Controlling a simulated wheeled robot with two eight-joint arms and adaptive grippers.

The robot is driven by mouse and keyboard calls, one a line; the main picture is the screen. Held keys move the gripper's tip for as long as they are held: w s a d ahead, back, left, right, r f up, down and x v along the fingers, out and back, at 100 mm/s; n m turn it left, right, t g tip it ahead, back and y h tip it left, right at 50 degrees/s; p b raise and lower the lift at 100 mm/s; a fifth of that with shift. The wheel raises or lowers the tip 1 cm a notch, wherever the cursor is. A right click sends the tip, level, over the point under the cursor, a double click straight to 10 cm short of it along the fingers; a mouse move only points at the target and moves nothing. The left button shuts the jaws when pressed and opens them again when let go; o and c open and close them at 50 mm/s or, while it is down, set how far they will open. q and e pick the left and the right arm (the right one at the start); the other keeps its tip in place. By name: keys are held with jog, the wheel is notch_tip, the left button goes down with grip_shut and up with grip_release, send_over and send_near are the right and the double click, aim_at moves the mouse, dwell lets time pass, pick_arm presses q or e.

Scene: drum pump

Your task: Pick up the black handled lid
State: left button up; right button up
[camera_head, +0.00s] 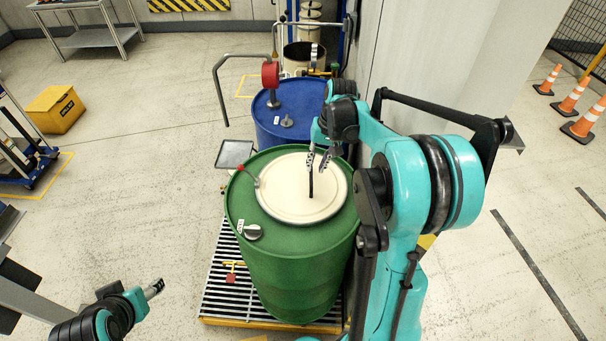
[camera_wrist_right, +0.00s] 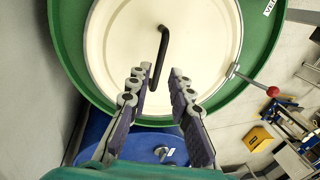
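The cream round lid (camera_head: 285,196) lies on top of the green drum (camera_head: 300,260), and a black handle (camera_head: 311,183) stands up from it. In the right wrist view the lid (camera_wrist_right: 200,35) fills the top middle, with the bent black handle (camera_wrist_right: 161,50) near its centre. My right gripper (camera_head: 320,163) is above the far part of the lid, next to the handle. In the wrist view its two fingers (camera_wrist_right: 160,76) are spread apart, with the handle's lower end near the left fingertip. I cannot tell whether they touch. My left gripper (camera_head: 155,288) is at the lower left, away from the drum.
A blue drum (camera_head: 293,103) stands behind the green one. A red-knobbed lever (camera_head: 243,168) is at the lid's left edge. The green drum stands on a grated pallet (camera_head: 222,283). A yellow box (camera_head: 55,108) sits on open floor at left; orange cones (camera_head: 571,97) stand at right.

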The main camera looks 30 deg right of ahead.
aim_at(312, 176)
jog(key=shift+b+x, duration=0.35)
jog(key=shift+x, duration=0.8)
jog(key=x, duration=0.2)
jog(key=b+x, duration=0.1)
jog(key=x, duration=0.2)
jog(key=shift+w+d+f+b, duration=0.15)
jog(key=shift+w+f+b, duration=0.15)
jog(key=shift+b, duration=0.1)
grip_shut()
jog(key=shift+r, duration=0.1)
